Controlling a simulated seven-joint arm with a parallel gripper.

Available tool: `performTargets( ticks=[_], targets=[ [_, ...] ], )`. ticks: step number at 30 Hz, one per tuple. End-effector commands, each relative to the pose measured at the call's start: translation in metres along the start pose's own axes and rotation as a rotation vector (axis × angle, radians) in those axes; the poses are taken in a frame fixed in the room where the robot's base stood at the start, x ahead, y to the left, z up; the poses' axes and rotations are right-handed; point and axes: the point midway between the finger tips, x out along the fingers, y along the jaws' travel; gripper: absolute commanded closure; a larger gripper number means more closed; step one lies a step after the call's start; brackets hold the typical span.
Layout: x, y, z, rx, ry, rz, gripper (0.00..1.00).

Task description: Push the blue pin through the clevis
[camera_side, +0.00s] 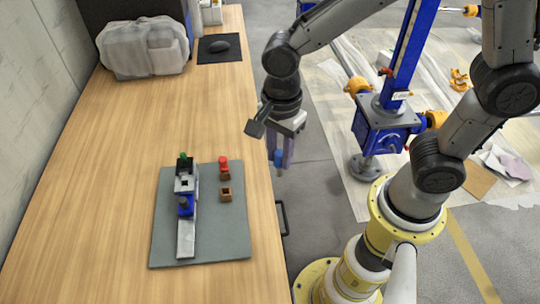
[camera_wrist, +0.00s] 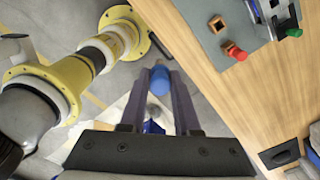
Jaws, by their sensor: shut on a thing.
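My gripper (camera_side: 281,157) is shut on the blue pin (camera_side: 279,159) and holds it in the air off the right edge of the table. In the wrist view the blue pin (camera_wrist: 158,82) sits between the fingertips, with a tan tip showing beyond the blue part. The metal fixture (camera_side: 187,208) stands on a grey mat (camera_side: 228,245), with a fork-like grey part, a blue part and a green knob (camera_side: 183,157). I cannot tell for sure which part is the clevis. The fixture is partly cut off in the wrist view (camera_wrist: 266,12).
A red-topped pin (camera_side: 223,163) stands in a small brown block; an empty brown block (camera_side: 226,195) with a square hole is in front of it. A covered machine (camera_side: 142,48) and a dark mouse (camera_side: 219,46) are at the back. Bare wood surrounds the mat.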

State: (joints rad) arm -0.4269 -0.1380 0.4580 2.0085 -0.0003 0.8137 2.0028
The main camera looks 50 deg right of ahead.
Motion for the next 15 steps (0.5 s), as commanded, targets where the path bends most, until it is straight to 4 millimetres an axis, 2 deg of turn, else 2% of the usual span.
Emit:
performTargets(
  ticks=[5,9,15],
  targets=[
    [-0.022,-0.04,0.019,0.006,-0.002,-0.004,1.0],
    [-0.035,-0.084,0.041,0.009,-0.001,-0.003,1.0],
    [-0.037,-0.145,0.074,0.007,0.0,-0.001,1.0]
  ],
)
